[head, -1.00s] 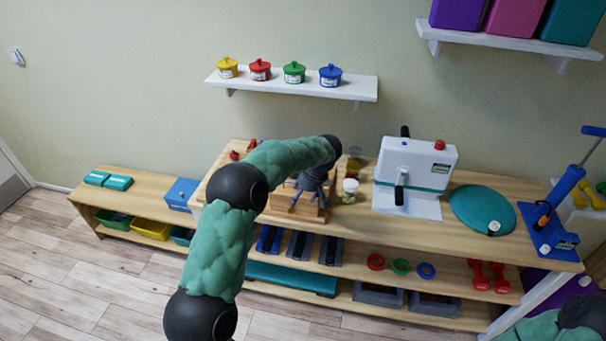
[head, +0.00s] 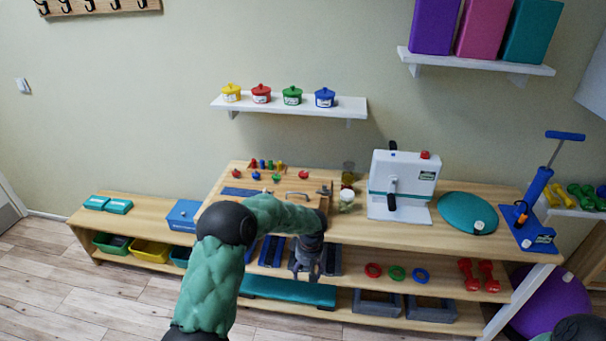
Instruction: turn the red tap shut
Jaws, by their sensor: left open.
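A wooden activity board (head: 255,205) stands on the bench top, left of its middle. Small coloured fittings sit on it, among them a red one at the left (head: 236,173) and a red one at the right (head: 303,174). They are too small to tell which is the red tap or how it is turned. My left gripper (head: 306,274) is open and points down, in front of the bench's front edge, below and apart from the board. My left forearm hides the board's lower front part. My right gripper is out of view; only part of my right arm shows at the lower right.
Right of the board stand a white jar (head: 347,200), a white device with a black handle (head: 403,185), a teal disc (head: 467,213) and a blue pump-like stand (head: 535,205). A blue box (head: 183,214) is at its left. Shelves below hold rings and red dumbbells.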

